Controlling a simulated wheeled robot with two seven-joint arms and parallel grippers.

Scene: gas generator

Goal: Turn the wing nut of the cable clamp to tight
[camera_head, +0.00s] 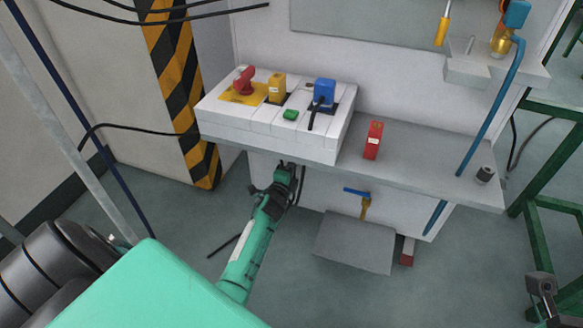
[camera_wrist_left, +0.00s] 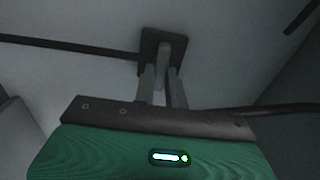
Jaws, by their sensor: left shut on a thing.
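In the left wrist view the cable clamp shows as a dark, roughly square piece (camera_wrist_left: 151,42) against a pale panel. A small pale grey upright part, apparently its wing nut (camera_wrist_left: 163,60), stands in front of it. My left gripper (camera_wrist_left: 162,80) is shut on this part, one finger on each side. In the head view my left gripper (camera_head: 290,171) reaches in below the front edge of the white switch box. There the clamp and wing nut are hidden or too small to make out. The nut's exact angle is hard to tell in the dim wrist view.
A dark cable (camera_wrist_left: 70,45) runs to the clamp from the left. Above my gripper, the white box (camera_head: 265,137) carries red, yellow and blue switches. A red block (camera_head: 373,140) stands on the grey shelf (camera_head: 430,168). A blue-handled valve (camera_head: 358,191) is to the right.

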